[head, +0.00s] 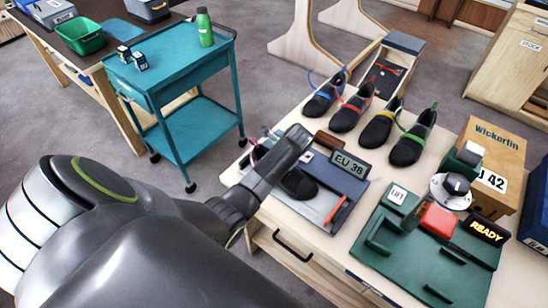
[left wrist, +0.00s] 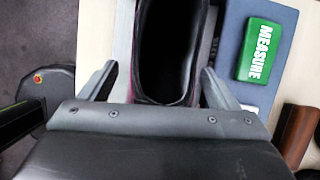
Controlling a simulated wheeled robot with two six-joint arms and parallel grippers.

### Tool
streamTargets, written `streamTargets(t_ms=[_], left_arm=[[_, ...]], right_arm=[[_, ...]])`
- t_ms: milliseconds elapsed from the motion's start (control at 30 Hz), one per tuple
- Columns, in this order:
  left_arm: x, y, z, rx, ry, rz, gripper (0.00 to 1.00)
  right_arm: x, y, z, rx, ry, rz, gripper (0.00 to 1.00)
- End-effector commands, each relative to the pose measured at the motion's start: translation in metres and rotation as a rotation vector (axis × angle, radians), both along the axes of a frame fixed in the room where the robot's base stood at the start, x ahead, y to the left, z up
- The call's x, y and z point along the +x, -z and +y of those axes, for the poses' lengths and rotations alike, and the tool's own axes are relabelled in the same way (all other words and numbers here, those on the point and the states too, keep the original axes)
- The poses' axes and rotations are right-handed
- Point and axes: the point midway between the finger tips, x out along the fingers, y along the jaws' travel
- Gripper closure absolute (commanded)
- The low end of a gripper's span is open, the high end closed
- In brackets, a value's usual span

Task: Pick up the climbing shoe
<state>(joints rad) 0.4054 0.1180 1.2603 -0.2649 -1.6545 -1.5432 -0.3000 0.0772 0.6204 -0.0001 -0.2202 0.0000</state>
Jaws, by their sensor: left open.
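A black climbing shoe (head: 298,184) lies on the blue-grey measuring board (head: 345,205) beside an "EU 38" display (head: 349,164). My left gripper (head: 296,138) is above it and hides much of it. In the left wrist view the shoe's dark open collar (left wrist: 170,50) lies between the two fingers of my open left gripper (left wrist: 158,80). Whether the fingers touch the shoe I cannot tell. Several more black shoes (head: 378,128) with coloured straps stand in a row behind the board. My right gripper is not in view.
A green "MEASURE" block (left wrist: 260,50) sits on the board. To the right are a green fixture (head: 388,263) with a red block (head: 438,220), a "READY" display (head: 487,231) and a "42" box (head: 497,143). A teal cart (head: 175,72) stands left of the table.

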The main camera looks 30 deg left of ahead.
Motion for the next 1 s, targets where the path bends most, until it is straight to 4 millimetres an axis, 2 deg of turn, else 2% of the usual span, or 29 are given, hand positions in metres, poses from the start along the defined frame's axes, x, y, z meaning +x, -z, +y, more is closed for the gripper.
streamTargets(t_ms=[233, 667, 867, 1000], left_arm=[[0.0, 0.001, 0.001, 0.0, -0.001, -0.001, 0.18], [0.001, 0.0, 0.0, 0.001, 0.0, -0.002, 0.74], [0.001, -0.001, 0.0, 0.001, 0.0, -0.002, 0.75], [0.002, -0.012, 0.001, 0.002, 0.0, -0.005, 0.75]], right_arm=[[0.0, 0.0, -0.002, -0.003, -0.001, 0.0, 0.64], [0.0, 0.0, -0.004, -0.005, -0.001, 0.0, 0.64], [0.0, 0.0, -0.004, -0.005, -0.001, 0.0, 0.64], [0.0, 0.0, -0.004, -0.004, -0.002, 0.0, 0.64]])
